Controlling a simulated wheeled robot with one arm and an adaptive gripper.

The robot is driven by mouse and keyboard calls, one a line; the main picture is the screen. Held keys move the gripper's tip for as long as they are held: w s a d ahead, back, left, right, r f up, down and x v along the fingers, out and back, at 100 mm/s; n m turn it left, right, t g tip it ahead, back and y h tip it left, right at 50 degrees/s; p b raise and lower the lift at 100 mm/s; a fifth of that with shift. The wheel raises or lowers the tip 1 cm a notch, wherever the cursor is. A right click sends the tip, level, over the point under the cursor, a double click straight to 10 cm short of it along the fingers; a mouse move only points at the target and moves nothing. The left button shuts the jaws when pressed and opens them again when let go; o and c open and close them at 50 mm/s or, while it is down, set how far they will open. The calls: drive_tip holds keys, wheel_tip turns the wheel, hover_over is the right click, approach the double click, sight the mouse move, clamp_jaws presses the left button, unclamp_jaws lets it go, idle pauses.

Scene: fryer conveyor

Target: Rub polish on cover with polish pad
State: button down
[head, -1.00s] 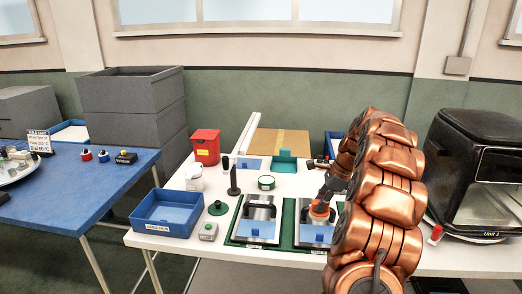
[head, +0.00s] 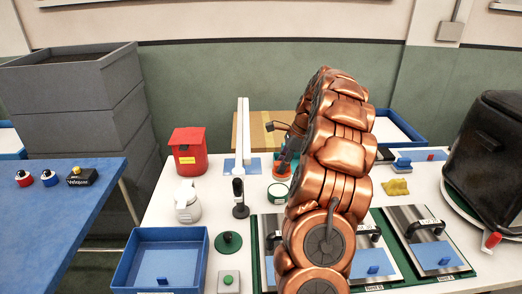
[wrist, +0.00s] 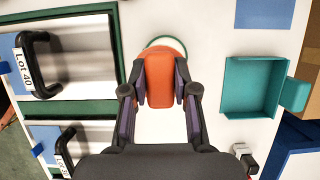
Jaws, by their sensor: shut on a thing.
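My gripper (wrist: 160,92) is shut on the orange polish pad (wrist: 160,75), which also shows beside my arm in the head view (head: 282,170). The pad is over a round, green-rimmed tin (head: 277,193). In the wrist view the pad hides most of the tin, and only its far rim (wrist: 165,40) shows. I cannot tell whether pad and tin touch. Silver covers with black handles lie on green mats: one at right (head: 432,240), one in the middle (head: 370,262) partly behind my arm, and one at left (head: 268,228) mostly hidden. The wrist view shows a cover labelled Lot 40 (wrist: 85,60).
A teal tray (wrist: 250,88) is right of the pad in the wrist view. A yellow cloth (head: 396,187) lies behind the covers. A blue bin (head: 205,262), red bin (head: 190,160), white bottle (head: 187,205) and dark stand (head: 240,208) are at left. A black fryer (head: 495,145) stands at right.

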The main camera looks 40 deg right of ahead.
sight(279, 176)
drive_tip(key=shift+w, duration=0.55)
drive_tip(key=shift+f+b, duration=1.7)
drive_tip(key=shift+f, duration=1.25)
drive_tip(key=shift+f, duration=0.65)
idle(0.3)
drive_tip(key=shift+r, duration=0.1)
drive_tip(key=shift+r+p, duration=2.05)
drive_tip(key=shift+r, duration=1.45)
